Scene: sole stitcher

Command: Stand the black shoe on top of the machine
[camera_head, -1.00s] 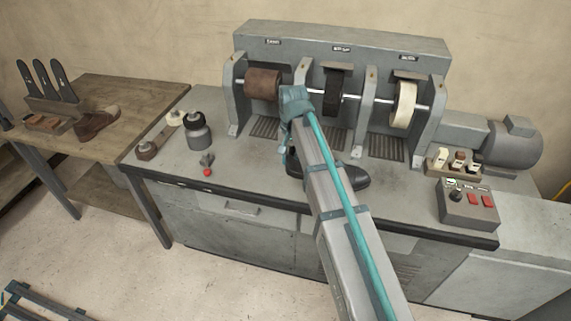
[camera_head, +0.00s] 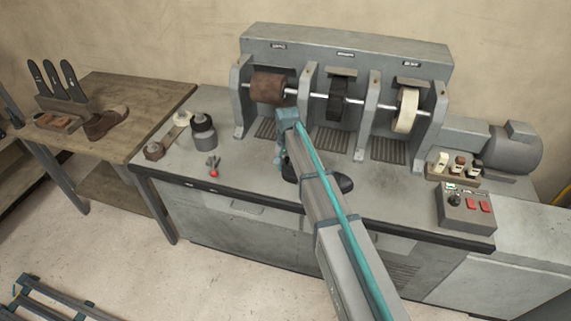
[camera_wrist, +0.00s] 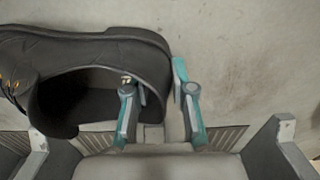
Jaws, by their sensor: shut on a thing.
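The black shoe (camera_head: 343,183) is on or just above the bench in front of the rollers, partly hidden behind my arm; I cannot tell if it touches the bench. In the wrist view the shoe (camera_wrist: 95,45) lies on its sole side, opening facing the camera, with orange eyelets at the left edge. My gripper (camera_wrist: 155,80) is shut on the wall of its opening, one finger inside and one outside. The machine (camera_head: 345,45) is a grey bench unit with brown, black and cream rollers on a shaft under a long flat-topped housing.
A dark bottle (camera_head: 203,135) and a red-knobbed lever (camera_head: 213,168) stand left on the bench. A control box (camera_head: 466,207) and a motor (camera_head: 505,150) are at right.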

